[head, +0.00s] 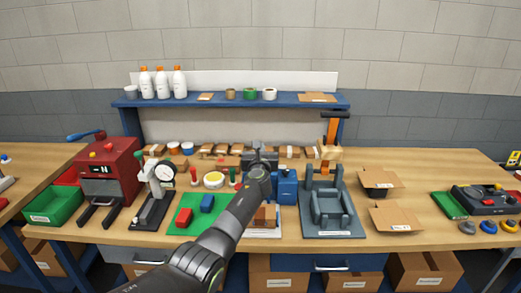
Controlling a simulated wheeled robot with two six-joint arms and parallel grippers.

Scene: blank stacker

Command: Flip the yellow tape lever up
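I cannot make out a yellow lever for certain. My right gripper is not in view.
A red machine (108,170), a green bin (54,206) and a dial-gauge stand (158,190) are at left. A blue block (287,187) and a grey fixture (328,205) stand right of the gripper. Open cartons (396,218) lie farther right. A blue shelf (215,101) runs behind.

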